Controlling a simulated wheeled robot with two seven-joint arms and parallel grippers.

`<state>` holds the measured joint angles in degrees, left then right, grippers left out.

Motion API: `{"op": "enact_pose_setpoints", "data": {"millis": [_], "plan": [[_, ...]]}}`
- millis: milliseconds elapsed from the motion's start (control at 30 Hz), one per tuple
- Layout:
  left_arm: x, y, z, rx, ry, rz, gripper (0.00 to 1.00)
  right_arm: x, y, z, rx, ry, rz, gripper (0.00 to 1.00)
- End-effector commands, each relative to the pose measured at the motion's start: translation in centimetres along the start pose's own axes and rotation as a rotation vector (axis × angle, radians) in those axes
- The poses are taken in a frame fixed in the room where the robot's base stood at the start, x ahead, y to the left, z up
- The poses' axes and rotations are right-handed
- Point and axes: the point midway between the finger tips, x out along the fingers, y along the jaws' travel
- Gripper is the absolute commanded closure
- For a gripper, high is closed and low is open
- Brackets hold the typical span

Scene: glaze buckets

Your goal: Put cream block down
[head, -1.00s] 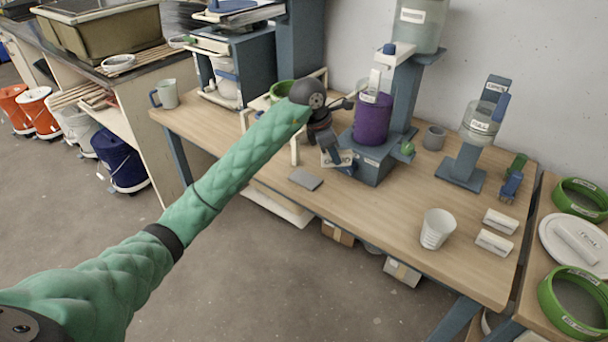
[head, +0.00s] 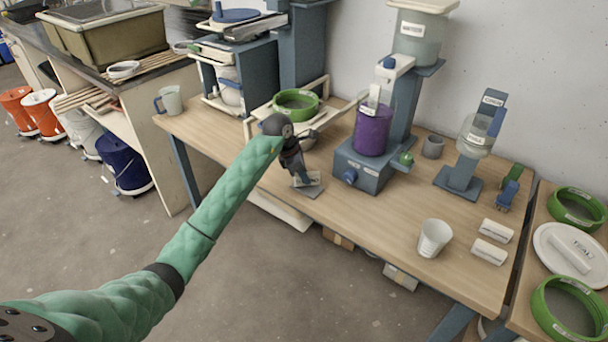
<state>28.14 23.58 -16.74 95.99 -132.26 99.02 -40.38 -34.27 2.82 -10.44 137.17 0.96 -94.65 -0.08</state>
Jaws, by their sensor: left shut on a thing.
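My left gripper (head: 304,181) reaches in from the left and points down at the table's front left part. My right gripper is not in view.
A blue-grey stand with a purple container (head: 373,130) is right of the gripper. A green ring (head: 296,104) sits behind it. A white cup (head: 434,238) and two other cream blocks (head: 497,231) are at the right. The wooden table (head: 375,225) is clear in front of the stand.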

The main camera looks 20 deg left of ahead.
Motion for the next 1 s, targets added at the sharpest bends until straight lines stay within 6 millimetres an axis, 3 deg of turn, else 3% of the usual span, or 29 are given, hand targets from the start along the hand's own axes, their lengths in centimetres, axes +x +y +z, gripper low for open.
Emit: {"op": "enact_pose_setpoints", "data": {"millis": [200, 800, 833, 900, 1000], "plan": [[0.9, 0.0, -0.4, 0.000, 0.000, 0.001, 1.00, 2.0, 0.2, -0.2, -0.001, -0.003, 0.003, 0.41], [1.2, 0.0, -0.6, 0.000, 0.001, 0.002, 1.00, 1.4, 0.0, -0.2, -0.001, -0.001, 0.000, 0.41], [1.2, 0.0, -0.5, 0.000, 0.001, 0.001, 0.75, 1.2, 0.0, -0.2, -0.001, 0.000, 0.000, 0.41], [1.2, 0.0, -0.5, 0.000, 0.001, 0.001, 0.61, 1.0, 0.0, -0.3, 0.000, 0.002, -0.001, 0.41], [1.2, 0.0, -0.5, 0.000, 0.001, 0.001, 0.59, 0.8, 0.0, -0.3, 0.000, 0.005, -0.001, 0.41]]}}
